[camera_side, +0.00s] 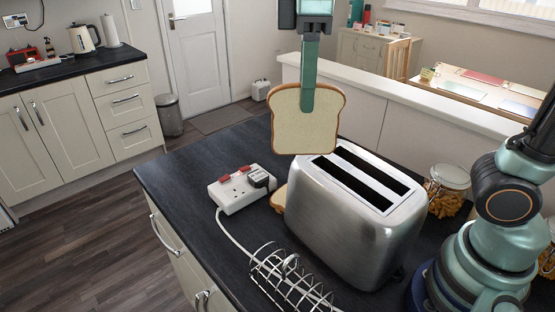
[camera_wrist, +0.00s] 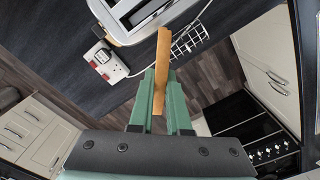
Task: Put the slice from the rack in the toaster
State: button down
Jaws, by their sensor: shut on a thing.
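My gripper (camera_side: 308,98) is shut on a slice of bread (camera_side: 309,135) with a brown crust, held upright in the air with its broad face towards the side camera. In the wrist view the slice (camera_wrist: 162,62) shows edge-on between the green fingers of my gripper (camera_wrist: 161,92). The toaster (camera_side: 352,232) is silver with two dark open slots, and stands just below and to the right of the slice. It shows in part at the top of the wrist view (camera_wrist: 128,35). The wire rack (camera_side: 285,280) stands at the front of the counter and looks empty.
A white socket block (camera_side: 241,190) with red switches and a plug lies left of the toaster. A glass jar (camera_side: 446,190) stands at the toaster's right. The dark counter (camera_side: 195,170) is clear at the back left.

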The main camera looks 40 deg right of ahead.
jog(key=s+d+r+m, duration=0.4)
jog(key=d+r+m, duration=0.25)
jog(key=m, duration=0.25)
notch_tip(320, 180, down, 20)
jog(key=d+m, duration=0.1)
jog(key=shift+s+f, duration=0.2)
jog(key=shift+f, duration=0.05)
jog(key=shift+d, duration=0.1)
jog(key=c, duration=0.9)
grip_release()
jog(key=shift+f, duration=0.1)
notch_tip(320, 180, up, 12)
jog(key=w+d+f+t, duration=0.1)
jog(key=f+t, duration=0.1)
jog(key=w+d+f+t, duration=0.1)
jog(key=d+f, duration=0.1)
jog(key=f, duration=0.1)
jog(key=w+d+f+t, duration=0.1)
jog(key=f+t, duration=0.1)
jog(key=shift+w+d+f+t, duration=0.2)
jog(key=shift+w+d+t, duration=0.1)
